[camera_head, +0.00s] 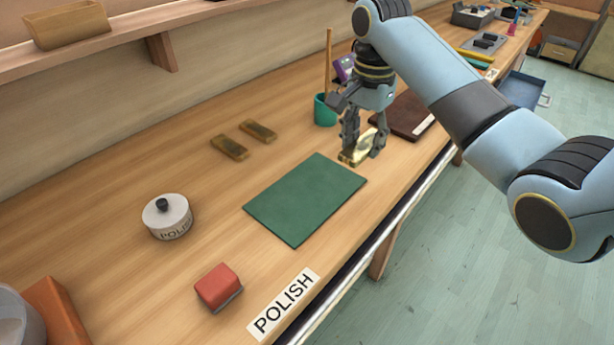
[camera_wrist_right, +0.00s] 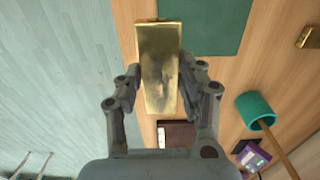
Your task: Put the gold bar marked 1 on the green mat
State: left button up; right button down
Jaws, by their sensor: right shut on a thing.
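A gold bar (camera_head: 357,152) is held between the fingers of my right gripper (camera_head: 362,146), which is shut on it. In the right wrist view the bar (camera_wrist_right: 159,68) looks tarnished in places, and I can make out no number on it. The green mat (camera_head: 305,199) lies bare on the bench, just left of and nearer than the held bar. A corner of the mat (camera_wrist_right: 212,22) shows at the top of the right wrist view. Two darker bars, one at the left (camera_head: 229,147) and one at the right (camera_head: 258,131), lie beyond the mat. My left gripper is out of view.
A teal cup (camera_head: 324,110) with a stick and a dark brown board (camera_head: 402,116) stand near the right gripper. A lidded POLISH tin (camera_head: 168,217), a red block (camera_head: 218,287) and a POLISH label (camera_head: 284,303) lie left of and nearer than the mat.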

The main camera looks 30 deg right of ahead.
send_over(306, 194)
notch_tip(306, 194, down, 6)
jog(key=shift+w+f, duration=0.1)
jog(key=shift+f, duration=0.05)
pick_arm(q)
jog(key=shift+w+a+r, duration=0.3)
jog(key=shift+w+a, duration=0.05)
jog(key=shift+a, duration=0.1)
pick_arm(e)
jog(key=shift+f, duration=2)
jog(key=c, duration=0.8)
grip_release()
jog(key=shift+f, duration=0.15)
pick_arm(q)
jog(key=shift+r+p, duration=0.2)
jog(key=shift+p, duration=0.2)
pick_arm(e)
notch_tip(306, 194, up, 12)
jog(key=shift+r, duration=0.1)
